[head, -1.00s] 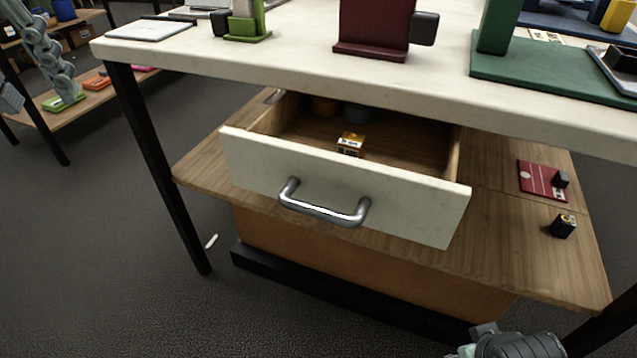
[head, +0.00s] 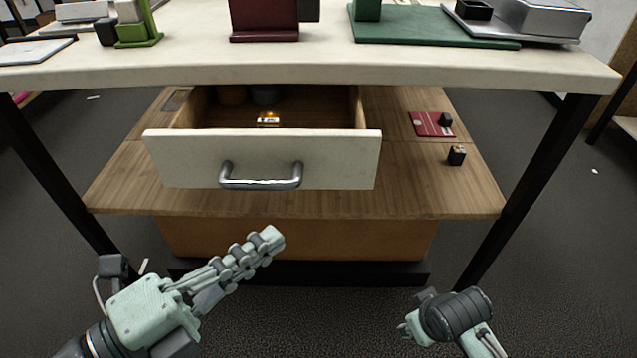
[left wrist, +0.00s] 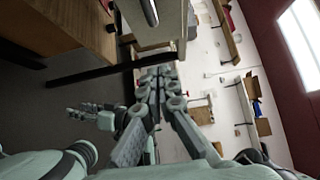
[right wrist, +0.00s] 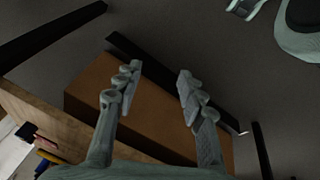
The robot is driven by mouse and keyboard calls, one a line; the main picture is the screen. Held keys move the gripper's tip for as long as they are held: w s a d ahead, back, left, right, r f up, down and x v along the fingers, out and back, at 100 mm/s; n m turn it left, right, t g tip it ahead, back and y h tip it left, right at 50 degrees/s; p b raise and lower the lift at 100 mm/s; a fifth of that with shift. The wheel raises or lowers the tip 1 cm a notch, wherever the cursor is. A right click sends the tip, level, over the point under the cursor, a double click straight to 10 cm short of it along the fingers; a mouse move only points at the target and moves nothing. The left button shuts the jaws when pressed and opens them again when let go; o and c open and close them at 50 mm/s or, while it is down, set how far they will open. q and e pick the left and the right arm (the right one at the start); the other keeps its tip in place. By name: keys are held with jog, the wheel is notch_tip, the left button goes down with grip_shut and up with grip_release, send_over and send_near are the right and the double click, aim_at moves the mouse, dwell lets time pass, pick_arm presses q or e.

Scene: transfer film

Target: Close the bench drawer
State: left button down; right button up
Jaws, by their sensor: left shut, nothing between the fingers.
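The bench drawer (head: 262,160) has a pale front and stands pulled out under the white bench top. Its silver bar handle (head: 260,178) is on the front; a metal bar that looks like the handle also shows at the top of the left wrist view (left wrist: 150,12). My left gripper (head: 272,238) is shut and empty, below and in front of the drawer, apart from the handle. Its fingers meet in the left wrist view (left wrist: 158,76). My right gripper (right wrist: 156,78) is open and empty, low on the right; its fingers are mostly hidden in the head view.
The wooden lower shelf (head: 420,190) holds a red card (head: 430,126) and a small dark box (head: 457,155). Black bench legs (head: 530,185) stand on both sides. The bench top (head: 320,68) carries several stands.

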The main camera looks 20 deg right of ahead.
pick_arm(q)
jog(key=b, duration=0.5)
send_near(344, 167)
jog(key=s+d, duration=0.2)
jog(key=w+d, duration=0.2)
jog(key=w, duration=0.1)
jog(key=shift+w+d+p, duration=0.35)
jog(key=shift+d+p, duration=0.05)
jog(key=shift+w+d, duration=0.2)
jog(key=shift+w, duration=0.35)
pick_arm(e)
jog(key=w+a+r+n+t+y, duration=0.1)
jog(key=w+a+r+t+y, duration=0.1)
jog(key=w+a+r+t, duration=0.4)
jog(key=shift+w+a+r, duration=0.95)
jog(key=shift+w+r, duration=0.3)
jog(key=shift+r, duration=0.15)
